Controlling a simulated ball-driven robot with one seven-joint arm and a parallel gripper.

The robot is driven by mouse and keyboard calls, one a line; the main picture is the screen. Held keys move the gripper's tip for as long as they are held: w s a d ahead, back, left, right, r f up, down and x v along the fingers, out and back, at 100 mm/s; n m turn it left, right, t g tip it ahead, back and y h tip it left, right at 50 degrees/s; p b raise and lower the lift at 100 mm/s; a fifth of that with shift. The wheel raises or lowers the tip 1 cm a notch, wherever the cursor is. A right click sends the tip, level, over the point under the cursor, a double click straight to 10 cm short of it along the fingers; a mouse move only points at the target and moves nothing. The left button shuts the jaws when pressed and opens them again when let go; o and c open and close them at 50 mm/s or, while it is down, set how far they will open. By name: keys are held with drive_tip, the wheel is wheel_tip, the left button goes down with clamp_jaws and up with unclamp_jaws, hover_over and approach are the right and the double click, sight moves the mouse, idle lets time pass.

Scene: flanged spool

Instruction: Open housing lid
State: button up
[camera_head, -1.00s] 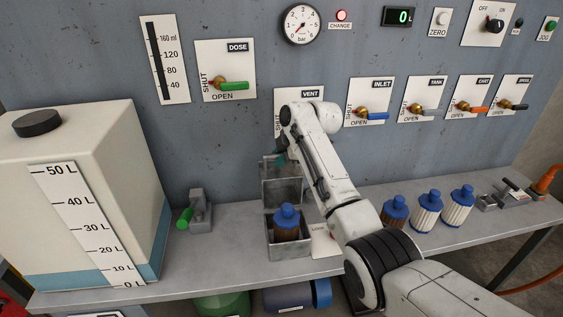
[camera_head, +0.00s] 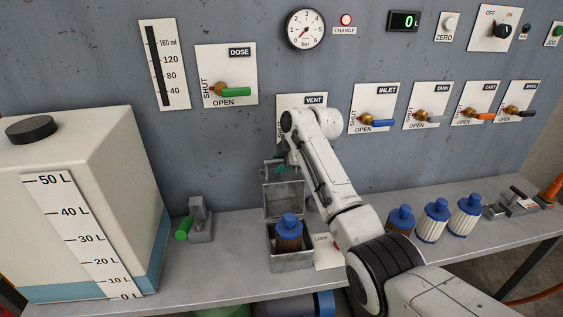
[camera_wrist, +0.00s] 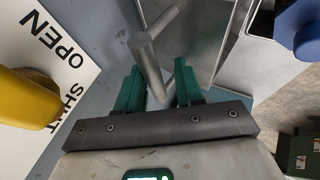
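The grey metal housing (camera_head: 292,263) stands on the bench, and a brown cartridge with a blue cap (camera_head: 289,226) sits in it. Its lid (camera_head: 284,199) stands upright at the back, so the housing is open at the top. My gripper (camera_head: 280,166) is at the upper edge of the lid, partly hidden by my arm. In the wrist view, the teal fingers of my gripper (camera_wrist: 160,88) stand apart on either side of the grey bar handle (camera_wrist: 151,66). A gap shows between the bar and the right finger.
A LOCK label (camera_head: 326,252) lies right of the housing. Several valves are on the wall behind, the VENT plate (camera_head: 295,103) nearest my arm. Three cartridges, one being the white one (camera_head: 432,222), stand to the right. A green-handled fixture (camera_head: 198,222) and a tank (camera_head: 85,170) are left.

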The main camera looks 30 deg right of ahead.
drive_tip(key=shift+o, duration=0.4)
drive_tip(key=b+v, duration=0.1)
drive_tip(key=v, duration=0.9)
drive_tip(key=shift+s+r, duration=0.2)
drive_tip(key=shift+r, duration=0.1)
drive_tip(key=shift+d, duration=0.1)
